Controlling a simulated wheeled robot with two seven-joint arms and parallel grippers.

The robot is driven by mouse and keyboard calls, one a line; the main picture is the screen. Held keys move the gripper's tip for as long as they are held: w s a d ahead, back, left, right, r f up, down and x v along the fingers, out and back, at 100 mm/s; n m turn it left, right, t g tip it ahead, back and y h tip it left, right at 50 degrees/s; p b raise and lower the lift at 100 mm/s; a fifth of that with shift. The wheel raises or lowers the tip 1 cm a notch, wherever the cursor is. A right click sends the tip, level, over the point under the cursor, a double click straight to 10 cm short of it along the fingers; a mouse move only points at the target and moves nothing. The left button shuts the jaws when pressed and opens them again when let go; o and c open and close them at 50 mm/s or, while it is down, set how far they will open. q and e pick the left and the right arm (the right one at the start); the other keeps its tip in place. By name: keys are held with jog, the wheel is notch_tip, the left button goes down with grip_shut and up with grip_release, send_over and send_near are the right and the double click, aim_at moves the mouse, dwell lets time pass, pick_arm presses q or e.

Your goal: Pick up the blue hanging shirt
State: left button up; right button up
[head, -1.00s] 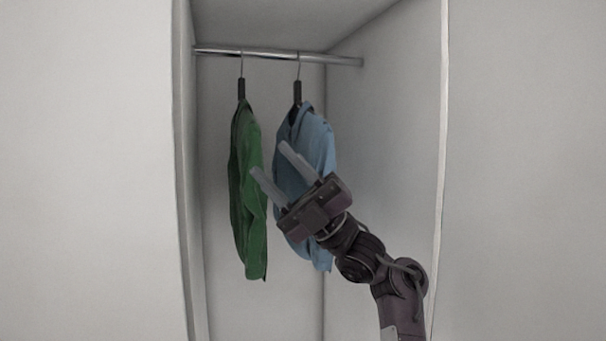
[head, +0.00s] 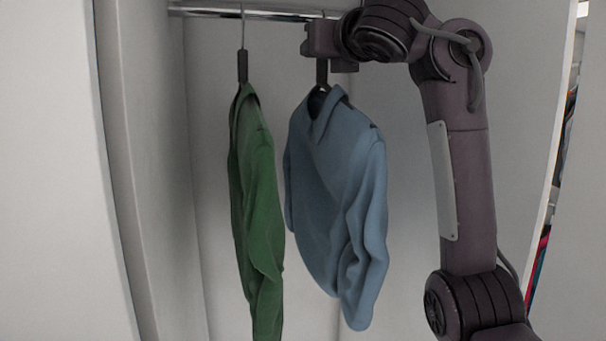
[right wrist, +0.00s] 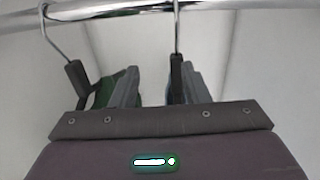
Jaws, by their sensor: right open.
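The blue shirt (head: 335,190) hangs from the rail on a dark hanger, its neck just under my right gripper (head: 322,45) in the head view. In the right wrist view, my right gripper (right wrist: 159,72) has its fingers apart. The blue shirt's black hanger neck (right wrist: 176,72) shows between them, closer to the right finger. Whether it touches that finger I cannot tell. Most of the blue shirt is hidden there behind the gripper. My left gripper is in neither view.
A green shirt (head: 257,210) hangs to the left of the blue one on the same metal rail (head: 210,10). Its hanger (right wrist: 76,80) is just outside my left finger in the wrist view. White closet walls (head: 150,180) enclose both sides.

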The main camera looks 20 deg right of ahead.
aim_at(327, 83)
jog(key=shift+w+d+r+m+h+p, duration=0.15)
jog(key=shift+w+d+p, duration=0.35)
jog(key=shift+w+p, duration=0.05)
jog(key=shift+w+d+r+m+h+p, duration=0.15)
jog(key=shift+w+d+p, duration=0.35)
jog(key=shift+p, duration=0.05)
jog(key=shift+w+p, duration=1.15)
jog(key=shift+w, duration=0.05)
jog(key=shift+w+a+p, duration=0.25)
jog(key=shift+w+p, duration=0.35)
jog(key=shift+w, duration=0.45)
jog(key=shift+w+f, duration=0.15)
jog(key=shift+w, duration=0.1)
jog(key=shift+f, duration=0.1)
jog(key=shift+d, duration=0.15)
jog(key=shift+c, duration=0.3)
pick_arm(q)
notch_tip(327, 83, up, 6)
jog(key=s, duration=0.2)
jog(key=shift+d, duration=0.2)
pick_arm(e)
grip_shut()
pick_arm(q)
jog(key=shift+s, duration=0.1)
